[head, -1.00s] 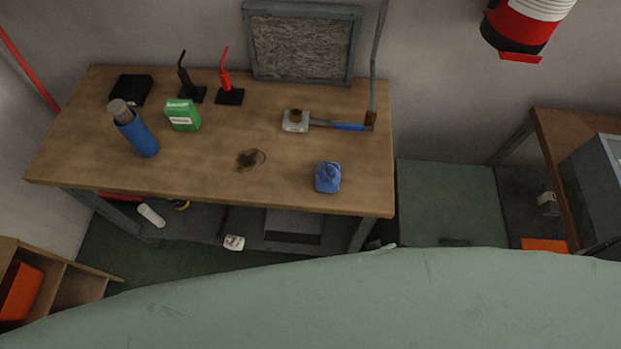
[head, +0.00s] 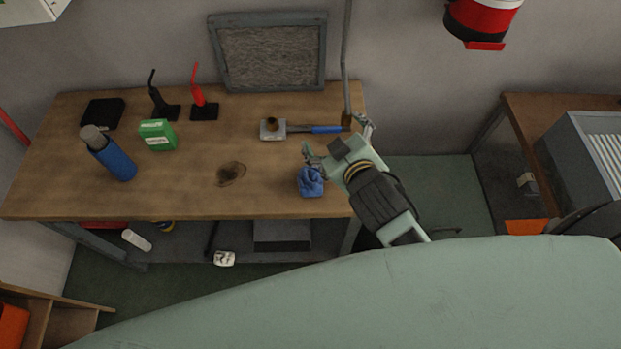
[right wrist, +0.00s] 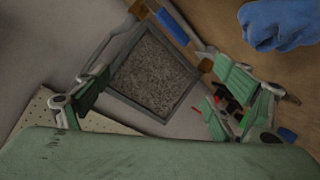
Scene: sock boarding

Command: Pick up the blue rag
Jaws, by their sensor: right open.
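The blue rag (head: 310,183) lies crumpled on the wooden workbench (head: 200,193), near its front right corner. My right gripper (head: 336,138) is open and empty above the right end of the bench, up and to the right of the rag in the head view. In the right wrist view, the rag (right wrist: 278,24) shows at the top right corner, outside the spread fingers (right wrist: 163,86). My left gripper is in neither view.
A blue bottle (head: 112,158), green box (head: 157,135), and black and red stand tools (head: 204,105) occupy the left side. A framed panel (head: 268,55) leans at the back.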

